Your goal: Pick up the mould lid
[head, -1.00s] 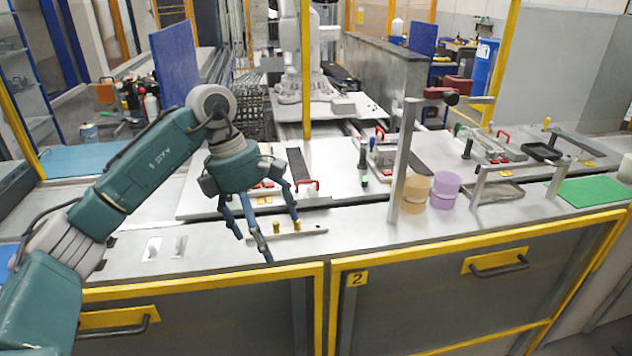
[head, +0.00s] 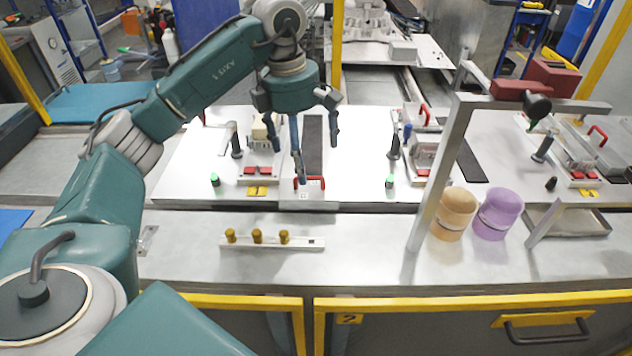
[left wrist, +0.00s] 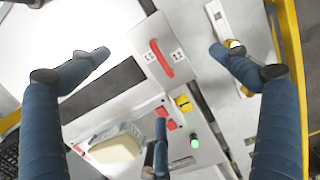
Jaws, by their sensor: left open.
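The mould lid (head: 309,193) appears to be the light metal plate with a red handle (head: 310,181), lying at the front edge of the worktop beside a dark strip. In the left wrist view the lid (left wrist: 152,72) lies flat between my fingers, its red handle (left wrist: 161,58) near the middle of the picture. My left gripper (head: 303,165) is above the lid with its fingers spread and pointing down. The left wrist view also shows my left gripper (left wrist: 160,75) open and empty. One finger partly covers the handle in the head view. My right gripper is out of view.
A station with a cream block (left wrist: 115,146) stands left of the lid. A bar with brass knobs (head: 270,243) lies in front. An orange cylinder (head: 454,214), a purple cylinder (head: 498,213) and a metal frame (head: 433,180) stand at right. The bench between is bare.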

